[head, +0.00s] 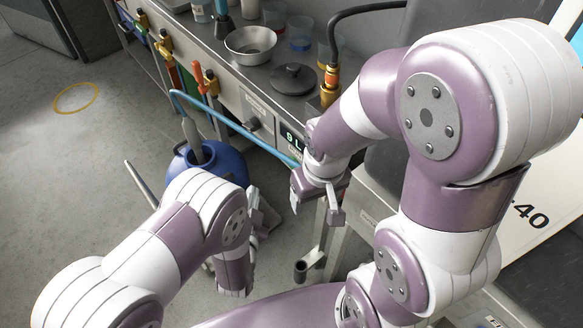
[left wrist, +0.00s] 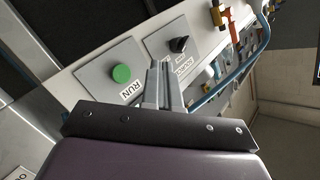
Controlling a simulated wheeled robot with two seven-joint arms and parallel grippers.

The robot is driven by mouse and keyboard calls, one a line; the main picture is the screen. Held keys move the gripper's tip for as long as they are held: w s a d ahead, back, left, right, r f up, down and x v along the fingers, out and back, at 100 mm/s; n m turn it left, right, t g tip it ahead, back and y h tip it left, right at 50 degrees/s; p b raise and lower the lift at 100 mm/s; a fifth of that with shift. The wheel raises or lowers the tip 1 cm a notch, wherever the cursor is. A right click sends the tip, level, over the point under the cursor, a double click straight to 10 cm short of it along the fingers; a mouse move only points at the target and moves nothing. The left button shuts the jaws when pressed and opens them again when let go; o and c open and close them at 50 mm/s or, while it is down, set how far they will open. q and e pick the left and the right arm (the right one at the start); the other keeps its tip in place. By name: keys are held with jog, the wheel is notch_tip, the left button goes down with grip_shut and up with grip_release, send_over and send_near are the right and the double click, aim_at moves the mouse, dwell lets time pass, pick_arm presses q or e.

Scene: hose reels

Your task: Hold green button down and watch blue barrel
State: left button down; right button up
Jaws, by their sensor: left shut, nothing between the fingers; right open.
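The green button (left wrist: 122,73) sits on a grey plate marked RUN, just left of my left gripper's fingertips in the left wrist view. My left gripper (left wrist: 161,68) is shut and empty. Its fingertips point at the panel between the button and a black knob (left wrist: 179,44); I cannot tell if they touch it. In the head view the left arm largely hides this gripper, and I cannot make out the button there. The blue barrel (head: 222,160) stands on the floor, partly behind my left arm. My right gripper (head: 318,207) is open and empty.
A blue hose (head: 225,122) crosses in front of the bench. The bench holds a metal bowl (head: 250,44), a dark lid (head: 293,78) and a brass fitting (head: 329,86). Floor at left is clear.

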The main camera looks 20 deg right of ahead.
aim_at(292, 164)
pick_arm(q)
jog(key=shift+r, duration=0.1)
jog(key=w+d+b, duration=0.2)
jog(key=w+d, duration=0.1)
jog(key=d, duration=0.5)
jog(key=shift+d, duration=0.15)
jog(key=shift+b, duration=0.3)
dwell(1.8)
jog(key=shift+w+d, duration=0.2)
jog(key=shift+d, duration=0.2)
jog(key=shift+w+d, duration=0.15)
jog(key=shift+d, duration=0.35)
dwell(3.9)
